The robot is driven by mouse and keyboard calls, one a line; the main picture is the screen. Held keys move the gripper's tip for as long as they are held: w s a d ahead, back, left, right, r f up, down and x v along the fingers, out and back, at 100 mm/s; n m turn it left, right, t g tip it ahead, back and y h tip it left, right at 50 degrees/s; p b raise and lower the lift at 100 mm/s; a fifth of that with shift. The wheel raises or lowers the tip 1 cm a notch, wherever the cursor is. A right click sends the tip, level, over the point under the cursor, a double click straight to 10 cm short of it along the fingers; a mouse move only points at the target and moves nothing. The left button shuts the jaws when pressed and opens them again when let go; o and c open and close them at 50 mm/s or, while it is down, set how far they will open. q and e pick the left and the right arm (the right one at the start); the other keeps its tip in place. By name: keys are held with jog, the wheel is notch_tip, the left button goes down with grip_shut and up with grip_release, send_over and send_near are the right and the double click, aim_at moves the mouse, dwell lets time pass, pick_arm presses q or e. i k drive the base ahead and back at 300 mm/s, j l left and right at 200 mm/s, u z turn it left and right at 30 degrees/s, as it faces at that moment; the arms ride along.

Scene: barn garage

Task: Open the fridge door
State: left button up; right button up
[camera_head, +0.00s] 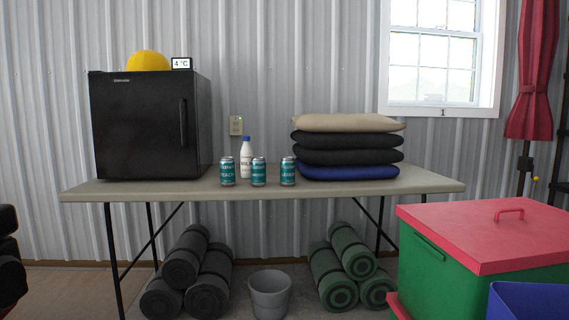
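A small black fridge (135,135) stands on the left end of a folding table in the head view. Its door faces me and looks closed. A dark vertical handle (183,122) is on the right side of the door. A yellow rounded object (148,61) and a small display reading 4 °C (181,63) sit on top of the fridge. Neither of my grippers is in view, and nothing touches the handle.
The table (420,184) also holds three teal cans (258,172), a milk bottle (246,150) and stacked cushions (348,140). Rolled mats (205,290) and a grey bucket (270,294) are below. A green bin with a red lid (490,235) blocks the right front.

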aim_at(144, 123)
jog(key=i+l, duration=0.1)
jog(key=i, duration=1)
jog(key=i+l, duration=0.55)
